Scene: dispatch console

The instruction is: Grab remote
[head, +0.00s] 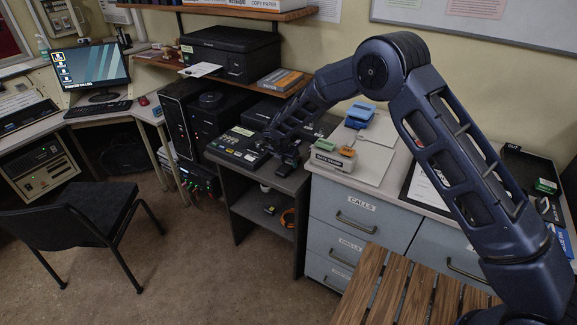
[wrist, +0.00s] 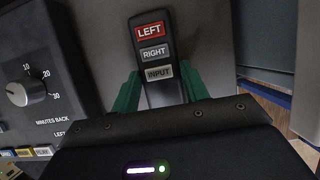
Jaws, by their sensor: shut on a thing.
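The remote (wrist: 153,48) is a dark slab with a red LEFT label and grey RIGHT and INPUT labels. In the wrist view it lies between the green fingers of my gripper (wrist: 160,90), which is shut on its lower part. Its lower end is hidden behind my gripper's dark body. In the head view my gripper (head: 287,160) is down at the dark side cabinet, and the remote is too small and dark there to make out clearly. I cannot tell whether the remote still touches the surface beneath it.
A console unit with a dial (wrist: 25,92) stands close on the left in the wrist view; it also shows in the head view (head: 238,147). Blue-grey drawers (head: 355,215) stand to the right. A chair (head: 75,215) is at the left, with open floor between.

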